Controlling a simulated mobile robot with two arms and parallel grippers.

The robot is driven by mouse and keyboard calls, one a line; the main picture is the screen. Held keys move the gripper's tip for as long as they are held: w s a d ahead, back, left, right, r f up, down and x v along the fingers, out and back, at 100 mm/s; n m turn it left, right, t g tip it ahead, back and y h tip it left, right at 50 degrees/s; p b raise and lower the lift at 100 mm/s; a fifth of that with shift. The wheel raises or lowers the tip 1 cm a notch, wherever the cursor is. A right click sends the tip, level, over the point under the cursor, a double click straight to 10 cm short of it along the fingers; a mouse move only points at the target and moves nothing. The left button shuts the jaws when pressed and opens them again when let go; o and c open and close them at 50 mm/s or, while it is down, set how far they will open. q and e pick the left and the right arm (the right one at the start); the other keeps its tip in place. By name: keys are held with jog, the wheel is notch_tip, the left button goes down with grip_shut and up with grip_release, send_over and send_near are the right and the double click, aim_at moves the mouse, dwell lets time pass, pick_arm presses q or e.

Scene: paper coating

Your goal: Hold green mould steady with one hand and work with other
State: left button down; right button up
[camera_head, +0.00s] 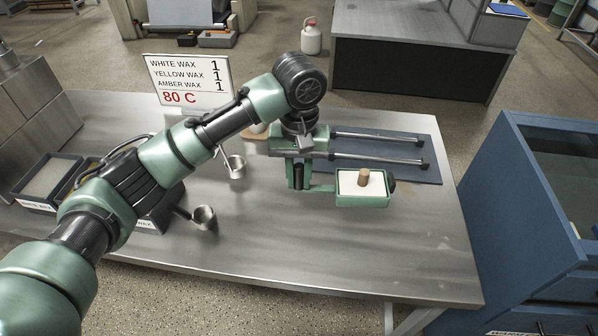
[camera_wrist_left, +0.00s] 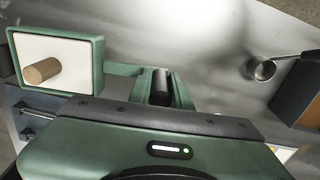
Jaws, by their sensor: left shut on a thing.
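The green mould (camera_head: 345,201) is a shallow box with a white inner face and a short brown wooden peg (camera_head: 364,177) standing in its middle. It is right of my left gripper (camera_head: 298,178), joined to it by a green side bar. In the left wrist view the mould (camera_wrist_left: 98,60) is at the upper left. My left gripper (camera_wrist_left: 160,88) is shut on the dark upright handle at the end of that bar. The wrist housing hides part of the grip. My right gripper is in neither view.
Two metal rods (camera_head: 380,160) lie over a dark blue board (camera_head: 425,170) behind the mould. Small metal ladles (camera_head: 204,217) and a dark tray (camera_head: 48,178) are at left. A sign (camera_head: 188,82) stands at the back. The front right table (camera_head: 400,255) is clear; a blue cabinet (camera_head: 520,210) stands right.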

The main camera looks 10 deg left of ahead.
pick_arm(q)
jog(key=shift+f+b, duration=0.7)
jog(key=shift+f, duration=5.55)
